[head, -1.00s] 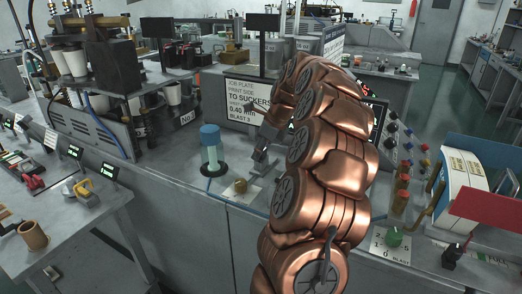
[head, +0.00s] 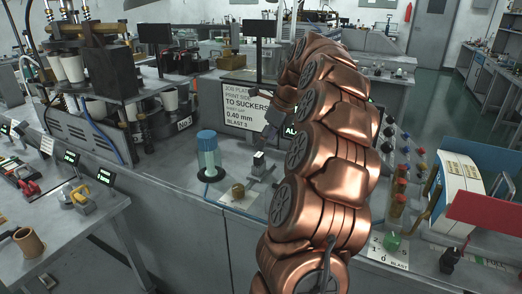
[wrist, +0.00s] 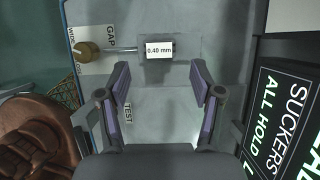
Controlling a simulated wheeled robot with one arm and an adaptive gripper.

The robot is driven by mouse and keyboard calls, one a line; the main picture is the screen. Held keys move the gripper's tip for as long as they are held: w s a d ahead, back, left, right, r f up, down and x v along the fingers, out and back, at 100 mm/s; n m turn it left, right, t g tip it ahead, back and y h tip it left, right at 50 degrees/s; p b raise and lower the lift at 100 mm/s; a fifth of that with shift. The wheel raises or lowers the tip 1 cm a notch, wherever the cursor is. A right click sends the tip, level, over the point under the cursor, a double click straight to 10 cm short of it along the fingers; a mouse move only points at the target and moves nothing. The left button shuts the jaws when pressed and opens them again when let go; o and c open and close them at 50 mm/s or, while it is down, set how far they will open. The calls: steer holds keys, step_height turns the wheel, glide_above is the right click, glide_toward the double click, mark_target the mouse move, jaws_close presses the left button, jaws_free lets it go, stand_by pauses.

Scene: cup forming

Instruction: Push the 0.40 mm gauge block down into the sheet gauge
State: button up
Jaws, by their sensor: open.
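The 0.40 mm gauge block (wrist: 159,49) shows its white labelled top in the wrist view, on the sheet gauge (wrist: 195,48). In the head view the small dark block (head: 258,162) stands on the bench by the gauge's brass knob (head: 238,190). A thin rod joins the knob (wrist: 87,52) to the block's place. My gripper (wrist: 159,68) is open and empty, its purple-padded fingers spread apart just below the block in the wrist picture. In the head view my gripper (head: 270,122) hangs above the block, partly hidden by my arm. How deep the block sits I cannot tell.
A lit panel reading SUCKERS ALL HOLD (wrist: 285,110) lies right in the wrist view. Coloured knobs (head: 402,180) line the bench at right.

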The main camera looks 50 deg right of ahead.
steer(key=shift+v, duration=2.4)
steer(key=shift+a, duration=0.1)
steer(key=s+a+f+n+g+y, duration=0.1)
steer(key=s+a+f+n+g, duration=0.1)
steer(key=a+n, duration=0.9)
steer(key=s+a+f+n+g, duration=0.1)
steer(key=a+n, duration=0.4)
steer(key=a, duration=1.1)
steer(key=s+a+f+n+g, duration=0.1)
steer(key=s+a+f+n, duration=0.2)
steer(key=s+n, duration=0.2)
steer(key=s+a+f+n+g+h+p, duration=0.1)
steer(key=s+a+f+n, duration=0.3)
steer(key=s, duration=0.5)
steer(key=s+a+f+n+g+h, duration=0.1)
steer(key=s+a+f+n, duration=0.3)
steer(key=s+n, duration=0.3)
steer(key=shift+s+a+f+p, duration=0.15)
steer(key=shift+s+a+p, duration=0.1)
steer(key=shift+s+p, duration=0.25)
steer(key=shift+s+f+n, duration=0.25)
steer(key=shift+s+n, duration=0.05)
steer(key=shift+s, duration=0.2)
